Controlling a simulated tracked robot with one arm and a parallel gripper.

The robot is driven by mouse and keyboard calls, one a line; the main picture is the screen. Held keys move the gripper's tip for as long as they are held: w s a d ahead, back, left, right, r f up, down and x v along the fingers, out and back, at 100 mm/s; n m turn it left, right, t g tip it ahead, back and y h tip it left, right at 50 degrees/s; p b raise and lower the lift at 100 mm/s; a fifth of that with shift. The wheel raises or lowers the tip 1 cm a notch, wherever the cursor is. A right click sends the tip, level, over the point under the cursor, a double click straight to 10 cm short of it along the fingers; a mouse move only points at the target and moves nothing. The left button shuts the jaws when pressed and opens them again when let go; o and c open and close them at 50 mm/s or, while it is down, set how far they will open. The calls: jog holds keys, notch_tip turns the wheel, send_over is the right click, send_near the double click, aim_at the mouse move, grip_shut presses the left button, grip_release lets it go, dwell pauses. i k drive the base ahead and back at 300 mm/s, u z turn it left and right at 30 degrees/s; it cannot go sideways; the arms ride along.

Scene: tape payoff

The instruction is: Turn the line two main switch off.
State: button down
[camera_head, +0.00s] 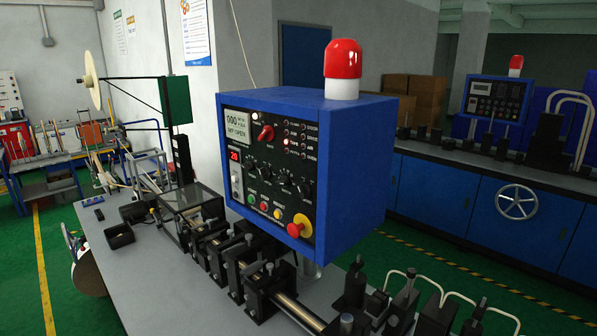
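A blue control box (330,150) with a black front panel stands in the middle, above the near machine bench. A red rotary switch (266,133) sits near the top of its panel, beside a pale display (238,125); the knob looks slanted, but its position marks are too small to read. A second blue control box (493,98) stands on the far bench at the right; its switches are too small to tell apart. I cannot tell from lettering which box is line two. My gripper is not in view.
A red beacon (343,60) tops the near box. A red-and-yellow emergency button (300,226) and several small coloured buttons sit low on its panel. Metal blocks and rollers (240,262) line the bench below. Green floor (420,255) lies open between the benches.

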aim_at(267, 133)
jog(key=k, duration=1.75)
jog(key=u, duration=0.45)
jog(key=i, duration=0.65)
jog(key=u, duration=0.8)
jog(key=i, duration=1.3)
jog(key=z, duration=0.25)
jog(key=i, duration=1.55)
jog(key=z, duration=0.85)
